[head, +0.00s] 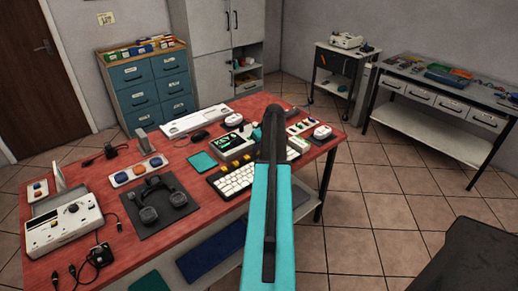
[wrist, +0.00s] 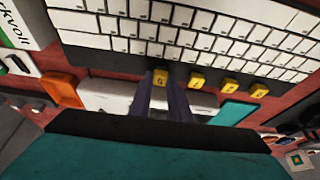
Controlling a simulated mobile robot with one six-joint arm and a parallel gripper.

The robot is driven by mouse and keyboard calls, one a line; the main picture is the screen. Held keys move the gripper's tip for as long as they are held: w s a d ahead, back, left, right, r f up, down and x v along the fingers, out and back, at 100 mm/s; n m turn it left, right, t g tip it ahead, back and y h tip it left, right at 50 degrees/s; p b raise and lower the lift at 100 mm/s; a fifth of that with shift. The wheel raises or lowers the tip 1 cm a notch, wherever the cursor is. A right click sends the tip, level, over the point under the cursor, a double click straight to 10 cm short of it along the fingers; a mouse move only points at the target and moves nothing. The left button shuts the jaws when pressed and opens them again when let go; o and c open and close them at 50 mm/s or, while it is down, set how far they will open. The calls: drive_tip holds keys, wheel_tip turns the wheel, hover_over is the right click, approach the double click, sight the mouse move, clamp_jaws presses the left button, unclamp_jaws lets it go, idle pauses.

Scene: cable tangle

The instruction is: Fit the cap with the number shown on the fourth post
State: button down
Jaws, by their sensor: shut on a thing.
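In the wrist view my gripper (wrist: 162,86) points at the long edge of a white-keyed keyboard (wrist: 185,30). It is shut on a yellow cap (wrist: 160,77) whose dark mark looks like a 6, though it is small. More yellow caps (wrist: 197,80) sit in a row to its right along the keyboard's dark edge; their marks are too small to read surely. I cannot make out the posts. In the head view the keyboard (head: 238,180) lies at the table's right part, and my arm hides the gripper.
The red table (head: 190,216) also holds a dark mat (head: 130,222) with headphones, a white box with a dial (head: 62,228) and a strip of round buttons (head: 138,170). In the wrist view an orange piece (wrist: 62,90) and a teal piece (wrist: 237,112) lie close to my fingers.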

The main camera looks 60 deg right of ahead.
drive_tip(key=shift+f, duration=0.5)
idle(0.8)
drive_tip(key=c, duration=1.6)
unclamp_jaws()
drive_tip(key=shift+o, duration=0.2)
drive_tip(key=shift+r, duration=0.1)
drive_tip(key=shift+r+p, duration=0.75)
drive_tip(key=shift+r, duration=1.65)
